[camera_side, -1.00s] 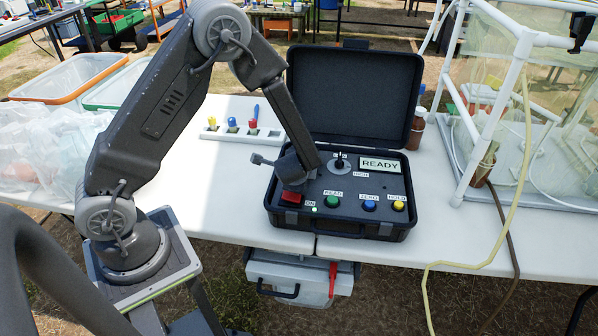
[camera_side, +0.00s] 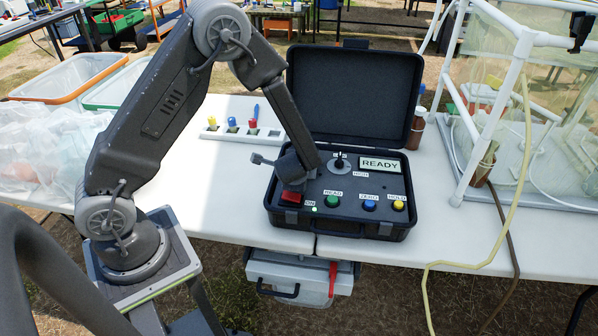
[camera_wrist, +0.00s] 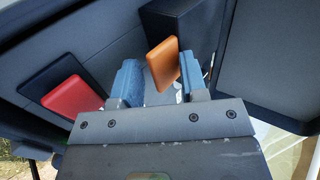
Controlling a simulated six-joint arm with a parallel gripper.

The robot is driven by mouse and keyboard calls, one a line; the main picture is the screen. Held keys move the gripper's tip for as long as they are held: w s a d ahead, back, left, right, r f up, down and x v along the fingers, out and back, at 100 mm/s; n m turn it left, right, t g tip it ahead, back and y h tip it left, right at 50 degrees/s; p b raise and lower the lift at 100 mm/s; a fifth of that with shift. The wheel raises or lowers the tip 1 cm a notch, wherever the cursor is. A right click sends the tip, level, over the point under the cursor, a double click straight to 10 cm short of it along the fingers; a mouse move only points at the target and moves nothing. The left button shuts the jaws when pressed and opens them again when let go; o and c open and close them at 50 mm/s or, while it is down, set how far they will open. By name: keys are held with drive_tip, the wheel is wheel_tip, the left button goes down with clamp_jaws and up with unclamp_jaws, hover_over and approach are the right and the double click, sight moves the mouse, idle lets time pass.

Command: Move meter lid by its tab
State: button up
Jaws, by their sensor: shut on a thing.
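The black meter case (camera_side: 345,228) stands open on the white table, its large lid (camera_side: 352,95) upright at the back. My gripper (camera_side: 294,182) is low over the left part of the meter panel, beside a red piece (camera_side: 291,198). In the wrist view my gripper's blue fingers (camera_wrist: 160,82) are on either side of a flat orange tab (camera_wrist: 163,62), shut on it. The red piece (camera_wrist: 72,97) shows on a dark block to the left of the fingers. The tab is hidden in the side view, and I cannot tell which part it joins.
The panel has green (camera_side: 332,201), blue (camera_side: 369,206) and yellow (camera_side: 398,205) buttons, a black knob (camera_side: 339,162) and a screen (camera_side: 380,165) reading READY. A white rack (camera_side: 240,133) stands behind left. A white pipe frame (camera_side: 505,105) stands right.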

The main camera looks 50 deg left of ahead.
drive_tip(key=shift+a+f, duration=0.1)
drive_tip(key=shift+f, duration=0.3)
drive_tip(key=v, duration=1.4)
drive_tip(key=shift+r, duration=0.35)
drive_tip(key=s+d+r+n+h, duration=0.1)
drive_tip(key=s+r+n+h, duration=0.2)
drive_tip(key=s+r, duration=0.4)
drive_tip(key=s+d+r+n+g+h, duration=0.1)
drive_tip(key=s+d+r+n+h, duration=0.1)
drive_tip(key=s+r+n, duration=0.4)
wheel_tip(320, 180, up, 4)
drive_tip(key=shift+s+d+f+h, duration=0.15)
drive_tip(key=shift+s+d+h, duration=0.15)
drive_tip(key=shift+s+h, duration=0.45)
drive_tip(key=shift+w, duration=0.1)
